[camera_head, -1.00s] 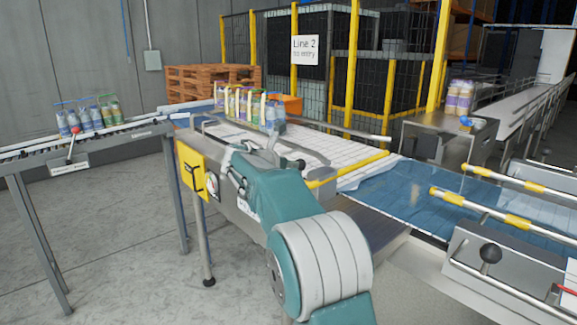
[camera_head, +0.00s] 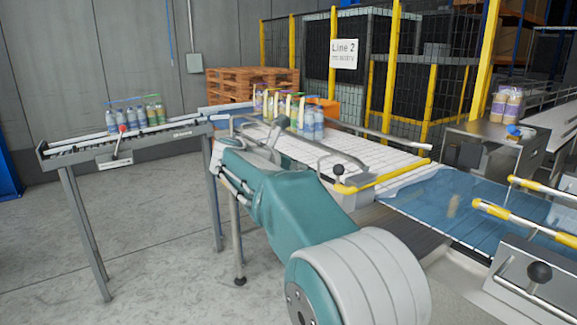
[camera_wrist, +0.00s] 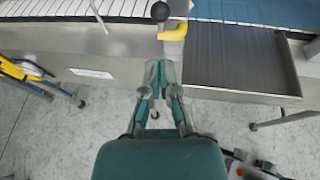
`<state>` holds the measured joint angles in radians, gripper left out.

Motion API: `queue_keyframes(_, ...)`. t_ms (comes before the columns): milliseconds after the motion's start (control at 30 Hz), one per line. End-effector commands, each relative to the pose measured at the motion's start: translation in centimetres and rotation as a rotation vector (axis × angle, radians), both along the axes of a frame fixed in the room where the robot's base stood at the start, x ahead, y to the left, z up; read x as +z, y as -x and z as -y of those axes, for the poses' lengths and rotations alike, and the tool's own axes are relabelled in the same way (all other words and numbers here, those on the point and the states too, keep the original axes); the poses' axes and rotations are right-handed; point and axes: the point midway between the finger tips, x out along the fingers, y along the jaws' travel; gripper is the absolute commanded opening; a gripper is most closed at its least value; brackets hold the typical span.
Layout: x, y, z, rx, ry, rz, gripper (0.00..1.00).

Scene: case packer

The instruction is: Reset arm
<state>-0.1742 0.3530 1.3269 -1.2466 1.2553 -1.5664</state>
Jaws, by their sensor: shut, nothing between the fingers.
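In the wrist view my gripper (camera_wrist: 159,72) is shut and empty, with its fingers together over the grey side of the conveyor and the floor in front of it. A black knob (camera_wrist: 160,11) and a yellow rail end (camera_wrist: 174,33) lie just beyond the fingertips. In the head view my teal and white arm reaches forward over the near side of the white slatted conveyor (camera_head: 372,164). I cannot clearly make out the fingers there.
Several bottles (camera_head: 135,115) stand on the left conveyor (camera_head: 75,156); more bottles (camera_head: 318,122) stand at the far end of the white one. A blue belt (camera_head: 440,205) and yellow-tipped rails (camera_head: 490,208) lie to the right. Wooden pallets (camera_head: 235,84) stand behind. The left floor is clear.

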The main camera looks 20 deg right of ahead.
Motion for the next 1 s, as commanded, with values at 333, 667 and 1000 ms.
queue_keyframes(333,-0.9,6.1,0.9,-0.102,-0.296,0.176,0.0)
queue_keyframes(667,-5.3,18.2,-0.3,-0.441,-0.874,0.517,0.0)
queue_keyframes(1000,-11.5,30.1,-3.9,-0.974,-1.396,0.838,0.0)
